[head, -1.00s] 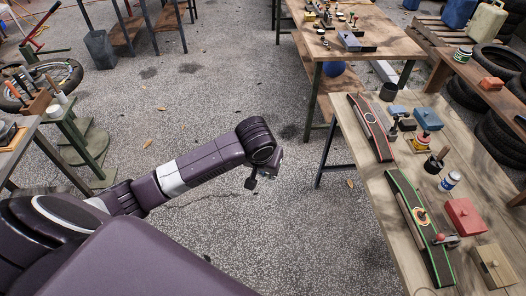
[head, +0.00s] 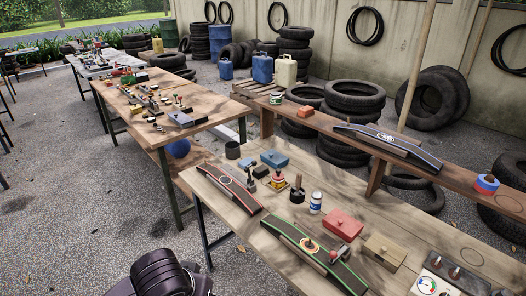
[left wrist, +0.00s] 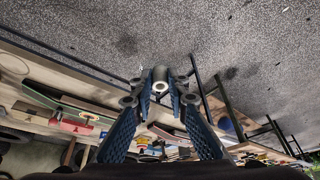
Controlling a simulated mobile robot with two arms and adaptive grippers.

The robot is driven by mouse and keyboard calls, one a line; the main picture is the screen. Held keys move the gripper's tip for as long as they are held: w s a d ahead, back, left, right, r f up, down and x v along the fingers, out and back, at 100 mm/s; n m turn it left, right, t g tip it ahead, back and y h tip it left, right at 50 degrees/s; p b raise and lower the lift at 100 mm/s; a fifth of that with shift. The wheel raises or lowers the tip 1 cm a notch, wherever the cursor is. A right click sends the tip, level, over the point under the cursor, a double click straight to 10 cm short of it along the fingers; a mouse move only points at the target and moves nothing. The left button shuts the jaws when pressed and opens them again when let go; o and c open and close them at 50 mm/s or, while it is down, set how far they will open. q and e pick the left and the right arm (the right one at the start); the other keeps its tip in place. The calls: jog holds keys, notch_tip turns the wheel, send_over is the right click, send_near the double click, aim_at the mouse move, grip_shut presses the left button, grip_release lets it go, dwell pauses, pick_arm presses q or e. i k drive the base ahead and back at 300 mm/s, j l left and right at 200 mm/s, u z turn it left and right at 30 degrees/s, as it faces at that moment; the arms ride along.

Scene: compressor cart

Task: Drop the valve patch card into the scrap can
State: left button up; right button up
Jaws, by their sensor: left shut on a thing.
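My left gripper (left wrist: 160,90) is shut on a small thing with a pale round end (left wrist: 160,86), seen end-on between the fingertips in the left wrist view. I cannot tell whether this is the valve patch card. I cannot make out a card elsewhere. In the head view my left arm shows at the bottom edge, and its fingers are hidden. A dark open can (head: 232,150), possibly the scrap can, stands at the far left corner of the near bench (head: 232,205). My right gripper is not in view.
The bench holds a red-edged ramp (head: 228,183), a green-edged ramp (head: 300,245), a blue box (head: 275,159), a white-blue bottle (head: 316,203), a dark cup with a handle (head: 297,194) and a red box (head: 343,224). A raised shelf (head: 345,134) runs behind. Open floor lies left.

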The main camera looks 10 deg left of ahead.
aim_at(235, 159)
jog(key=i+j+z, duration=0.4)
jog(key=j, duration=0.3)
jog(key=i+j+z, duration=0.45)
jog(key=j, duration=0.35)
jog(key=i+j, duration=0.1)
jog(key=j, duration=0.3)
jog(key=i+j, duration=0.15)
jog(key=j, duration=0.2)
jog(key=i+j, duration=0.1)
jog(key=j, duration=0.3)
jog(key=i+j, duration=0.15)
jog(key=j, duration=0.2)
jog(key=i+j+z, duration=0.1)
jog(key=j, duration=0.3)
jog(key=i+j, duration=0.15)
jog(key=j, duration=0.25)
jog(key=i+j, duration=0.1)
jog(key=j, duration=0.25)
